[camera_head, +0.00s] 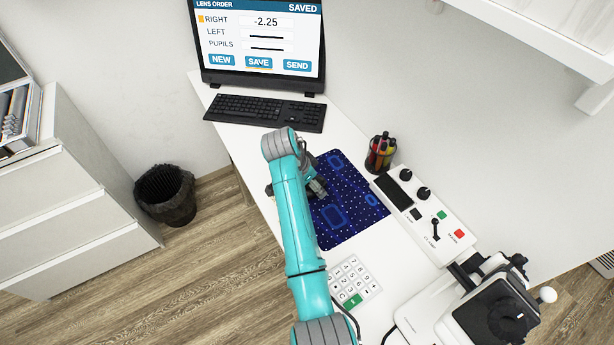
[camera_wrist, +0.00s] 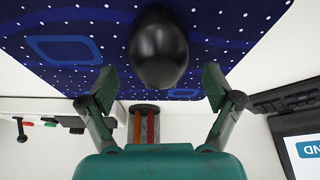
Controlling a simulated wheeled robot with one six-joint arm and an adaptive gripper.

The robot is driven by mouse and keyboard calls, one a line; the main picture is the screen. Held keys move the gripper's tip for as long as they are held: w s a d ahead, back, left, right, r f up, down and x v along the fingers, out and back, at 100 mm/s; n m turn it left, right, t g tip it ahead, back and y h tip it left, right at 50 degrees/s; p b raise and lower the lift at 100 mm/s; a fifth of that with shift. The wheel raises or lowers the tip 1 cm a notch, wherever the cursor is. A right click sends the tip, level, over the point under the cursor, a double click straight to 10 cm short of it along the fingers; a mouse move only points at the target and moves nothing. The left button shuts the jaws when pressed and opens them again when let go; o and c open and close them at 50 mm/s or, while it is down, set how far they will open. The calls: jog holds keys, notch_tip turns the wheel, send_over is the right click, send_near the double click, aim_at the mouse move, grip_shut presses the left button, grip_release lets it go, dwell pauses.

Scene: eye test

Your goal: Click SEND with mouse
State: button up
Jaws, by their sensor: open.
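The black mouse (camera_wrist: 158,47) lies on the dark blue dotted mat (camera_head: 352,212). In the head view my arm hides most or all of it. My gripper (camera_wrist: 160,80) is open, with its fingers to either side of the mouse's near end and apart from it. In the head view my gripper (camera_head: 314,188) is over the mat's left part. The monitor (camera_head: 262,45) reads LENS ORDER and SAVED. Its bottom row has NEW, SAVE and the SEND button (camera_head: 297,66). A small pointer seems to be on SAVE, which is underlined in yellow.
A keyboard (camera_head: 265,112) lies before the monitor. A pen cup (camera_head: 381,153) and a control panel (camera_head: 425,215) stand right of the mat. A number pad (camera_head: 354,281) lies nearer me. An optical device (camera_head: 490,310) is at the lower right. A bin (camera_head: 166,195) stands on the floor.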

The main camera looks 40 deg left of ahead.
jog(key=shift+w+f, duration=0.2)
jog(key=shift+f, duration=0.3)
jog(key=shift+d, duration=0.1)
jog(key=c, duration=1.3)
